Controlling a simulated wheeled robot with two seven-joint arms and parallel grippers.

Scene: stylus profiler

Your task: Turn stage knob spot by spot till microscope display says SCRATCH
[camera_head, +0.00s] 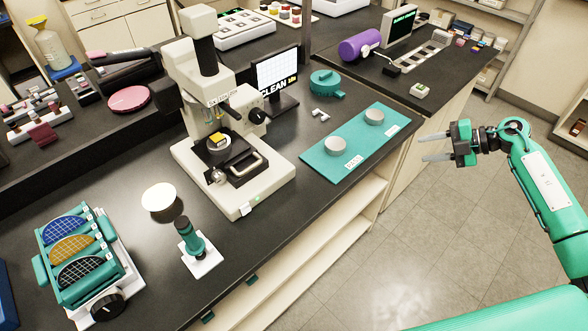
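The white microscope (200,87) stands on the black bench left of centre, with a yellow sample (217,139) on a round holder on its black stage (238,166). A small silver knob (217,176) shows at the stage's front left corner; I cannot tell if it is the stage knob. A black knob (257,117) sits on the microscope's right side. The display (277,72) behind it reads CLEAN. My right gripper (421,147) is open and empty, beyond the bench's right edge, well apart from the microscope. My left gripper is not in view.
A teal mat (347,160) with two round pieces lies right of the microscope. A teal-handled tool (190,238), a white disc (159,197) and a wafer rack (83,262) stand at the front left. Floor is clear around my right gripper.

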